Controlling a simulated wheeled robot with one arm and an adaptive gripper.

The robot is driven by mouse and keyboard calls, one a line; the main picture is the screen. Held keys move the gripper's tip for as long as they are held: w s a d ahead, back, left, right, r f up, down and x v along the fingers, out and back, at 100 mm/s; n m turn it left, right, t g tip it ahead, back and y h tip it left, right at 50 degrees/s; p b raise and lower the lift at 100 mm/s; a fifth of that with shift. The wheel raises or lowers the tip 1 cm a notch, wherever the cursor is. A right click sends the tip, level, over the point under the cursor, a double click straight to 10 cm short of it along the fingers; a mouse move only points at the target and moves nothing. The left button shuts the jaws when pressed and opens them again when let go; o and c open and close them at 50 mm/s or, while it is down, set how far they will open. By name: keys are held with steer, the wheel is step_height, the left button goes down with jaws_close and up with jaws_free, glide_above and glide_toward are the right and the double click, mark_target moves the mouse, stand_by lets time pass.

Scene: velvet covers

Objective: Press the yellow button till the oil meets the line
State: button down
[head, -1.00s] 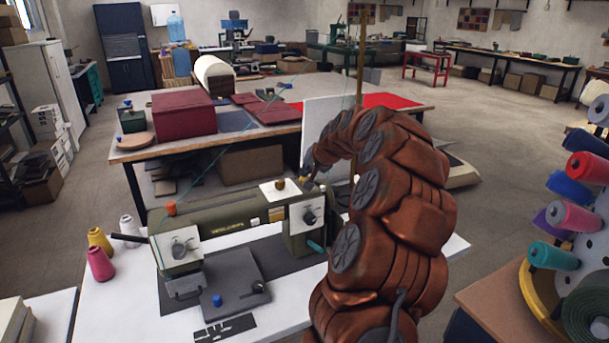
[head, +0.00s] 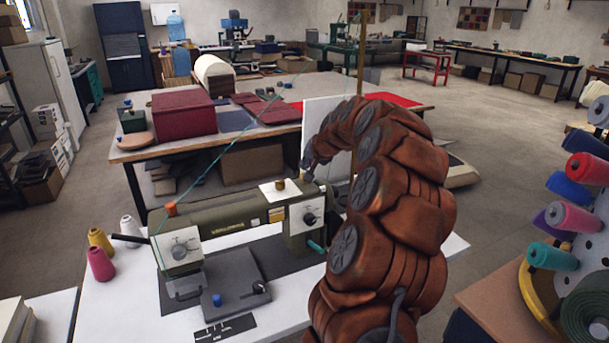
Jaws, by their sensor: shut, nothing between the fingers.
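A green sewing machine (head: 215,213) stands on a white table. A small yellow button (head: 280,185) sits on a white plate (head: 267,193) on top of its right part. My gripper (head: 308,177) is shut and empty, just right of the button; whether it touches the plate or machine I cannot tell. A small orange and white patch (head: 276,214) shows on the machine's front, too small to read as an oil level. I cannot make out any oil or line.
An orange knob (head: 170,208) tops the machine's left end. Thread cones, one pink (head: 100,265), stand left of it. A grey plate with a blue knob (head: 217,299) lies in front. A work table (head: 245,138) with cloth is behind. A thread rack (head: 590,220) stands right.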

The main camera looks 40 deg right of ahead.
steer(key=shift+r+p, duration=0.55)
steer(key=shift+r, duration=2)
